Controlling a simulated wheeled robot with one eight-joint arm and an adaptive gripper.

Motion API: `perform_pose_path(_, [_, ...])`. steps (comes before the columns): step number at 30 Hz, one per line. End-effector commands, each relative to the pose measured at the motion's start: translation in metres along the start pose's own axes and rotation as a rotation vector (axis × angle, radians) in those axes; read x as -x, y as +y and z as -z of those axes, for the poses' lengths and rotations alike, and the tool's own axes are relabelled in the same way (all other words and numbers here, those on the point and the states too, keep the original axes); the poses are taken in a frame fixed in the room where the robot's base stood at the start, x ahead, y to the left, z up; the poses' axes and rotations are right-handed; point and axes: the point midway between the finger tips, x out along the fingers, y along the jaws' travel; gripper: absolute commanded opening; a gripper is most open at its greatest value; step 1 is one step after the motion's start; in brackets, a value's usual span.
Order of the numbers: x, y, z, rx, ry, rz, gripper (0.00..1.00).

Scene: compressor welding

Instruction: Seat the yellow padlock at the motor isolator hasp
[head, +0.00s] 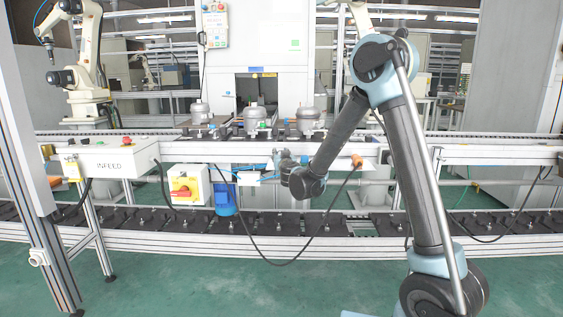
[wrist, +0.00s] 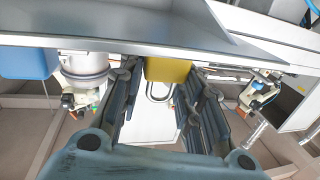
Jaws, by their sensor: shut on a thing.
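The yellow padlock (wrist: 167,70) is between the two dark fingers of my gripper (wrist: 164,82) in the wrist view. Its body is toward the top of that picture, its metal shackle (wrist: 158,97) points down. The gripper is shut on it. In the head view my gripper (head: 279,158) is small, in front of the conveyor edge; I cannot make out the padlock there. The motor isolator (head: 184,188) is a white box with a yellow plate and red handle, left of and lower than my gripper, apart from it. Its hasp is too small to tell.
A blue motor (head: 225,198) is just right of the isolator. A black cable (head: 262,255) hangs in a loop below. The white INFEED box (head: 113,165) stands at the left. Compressors (head: 254,118) stand on the conveyor above. A grey panel (wrist: 120,32) crosses above the padlock in the wrist view.

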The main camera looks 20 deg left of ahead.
Motion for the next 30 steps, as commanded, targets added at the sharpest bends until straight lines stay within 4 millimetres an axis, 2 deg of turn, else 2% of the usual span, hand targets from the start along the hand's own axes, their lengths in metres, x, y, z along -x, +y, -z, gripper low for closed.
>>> perform_pose_path(4, [0.000, 0.000, 0.005, 0.000, 0.000, 0.000, 0.06])
perform_pose_path(8, [0.001, -0.001, 0.019, 0.000, 0.000, 0.000, 0.06])
perform_pose_path(21, [0.000, -0.005, 0.086, 0.000, 0.000, 0.000, 0.06])
perform_pose_path(30, [0.000, -0.005, 0.100, 0.000, 0.000, 0.000, 0.06])
